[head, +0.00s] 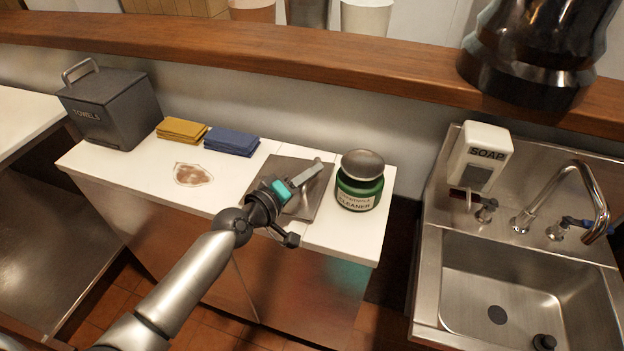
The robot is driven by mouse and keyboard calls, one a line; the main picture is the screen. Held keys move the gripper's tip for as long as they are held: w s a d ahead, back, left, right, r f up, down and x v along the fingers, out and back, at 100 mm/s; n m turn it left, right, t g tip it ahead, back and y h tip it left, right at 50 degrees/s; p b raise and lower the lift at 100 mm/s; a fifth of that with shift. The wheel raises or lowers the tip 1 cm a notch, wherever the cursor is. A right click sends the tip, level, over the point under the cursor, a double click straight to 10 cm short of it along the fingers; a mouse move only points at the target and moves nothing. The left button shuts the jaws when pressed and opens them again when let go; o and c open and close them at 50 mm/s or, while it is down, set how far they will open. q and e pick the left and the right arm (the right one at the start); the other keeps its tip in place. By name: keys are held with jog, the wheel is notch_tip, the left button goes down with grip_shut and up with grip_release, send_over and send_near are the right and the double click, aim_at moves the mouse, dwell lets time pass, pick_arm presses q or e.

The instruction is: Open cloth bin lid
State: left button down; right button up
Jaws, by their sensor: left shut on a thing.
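The cloth bin (135,105) is a dark grey box marked TOWELS at the back left of the white counter. Its lid (100,84) is down, with a raised grey bar handle (80,70) on top. My left gripper (283,192) is over the middle right of the counter, well to the right of the bin. It is shut on what looks like a grey scraper (307,173) with a teal part, above or at the metal plate. The fingertips are small and partly hidden. My right gripper is not in view.
Yellow cloths (181,129) and blue cloths (231,141) lie right of the bin, behind a brown stain (192,175). A metal plate (318,199) and a green cleaner jar (359,188) are at the right. A sink (510,285) stands farther right. A wooden ledge (300,62) runs behind.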

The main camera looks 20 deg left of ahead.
pick_arm(q)
jog(key=shift+a+r+n, duration=0.25)
jog(key=shift+r+n, duration=0.05)
jog(key=shift+r, duration=0.1)
jog(key=a+r+n+t+b, duration=0.2)
jog(key=a+r+n+b, duration=0.2)
jog(key=a+n+b, duration=0.1)
jog(key=a+r+n+t+b, duration=0.3)
jog(key=a+n+b, duration=0.3)
jog(key=a+n, duration=0.2)
jog(key=shift+w+a+r+n, duration=0.3)
jog(key=shift+a+r, duration=0.4)
jog(key=shift+r, duration=0.15)
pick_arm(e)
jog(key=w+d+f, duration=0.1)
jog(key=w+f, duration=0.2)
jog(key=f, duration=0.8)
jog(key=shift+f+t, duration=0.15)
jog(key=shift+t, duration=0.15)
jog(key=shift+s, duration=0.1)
